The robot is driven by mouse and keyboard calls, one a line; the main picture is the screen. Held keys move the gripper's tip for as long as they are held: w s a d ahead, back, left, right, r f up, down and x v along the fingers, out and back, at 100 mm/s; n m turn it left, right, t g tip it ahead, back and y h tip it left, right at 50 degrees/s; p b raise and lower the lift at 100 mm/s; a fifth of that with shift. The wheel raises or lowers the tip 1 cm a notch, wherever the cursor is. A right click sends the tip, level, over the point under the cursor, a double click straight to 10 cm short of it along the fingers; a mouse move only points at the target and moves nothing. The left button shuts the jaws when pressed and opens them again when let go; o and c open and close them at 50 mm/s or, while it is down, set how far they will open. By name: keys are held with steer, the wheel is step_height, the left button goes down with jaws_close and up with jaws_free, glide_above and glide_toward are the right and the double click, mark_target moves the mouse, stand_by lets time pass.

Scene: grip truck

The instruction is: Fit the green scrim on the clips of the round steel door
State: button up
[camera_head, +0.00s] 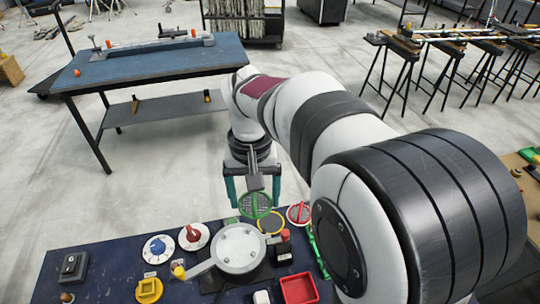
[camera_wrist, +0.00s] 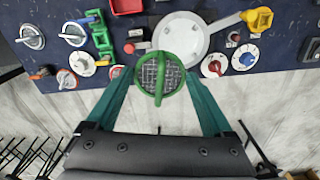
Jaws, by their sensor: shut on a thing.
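The green scrim (camera_head: 255,206), a round mesh disc with a green rim and a bar across it, is between the teal fingers of my gripper (camera_head: 253,200). In the wrist view the scrim (camera_wrist: 161,76) faces the camera, and my gripper (camera_wrist: 159,80) is shut on it from both sides. The round steel door (camera_head: 239,248) is on the dark blue board, just in front of the scrim in the head view. In the wrist view the scrim overlaps the lower left edge of the door (camera_wrist: 184,40).
Around the door on the board (camera_head: 110,255) are a blue dial (camera_head: 158,248), a red dial (camera_head: 193,236), a red-and-white dial (camera_head: 299,213), a yellow ring (camera_head: 270,221), a yellow block (camera_head: 149,290) and a red tray (camera_head: 299,289). A blue-topped table (camera_head: 150,62) stands behind, across open floor.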

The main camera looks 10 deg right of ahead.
steer(key=a+f+m, duration=0.1)
steer(key=f, duration=0.2)
steer(key=a+f+m, duration=0.1)
steer(key=a+f, duration=0.1)
steer(key=f, duration=0.2)
steer(key=a+f+m, duration=0.1)
steer(key=a+f, duration=0.1)
steer(key=f, duration=0.2)
steer(key=shift+s+f+m, duration=0.15)
steer(key=shift+s+m, duration=0.15)
steer(key=shift+f, duration=0.35)
steer(key=shift+f, duration=0.15)
steer(key=shift+f, duration=0.3)
steer(key=shift+f, duration=0.25)
stand_by(1.0)
steer(key=shift+r, duration=2.15)
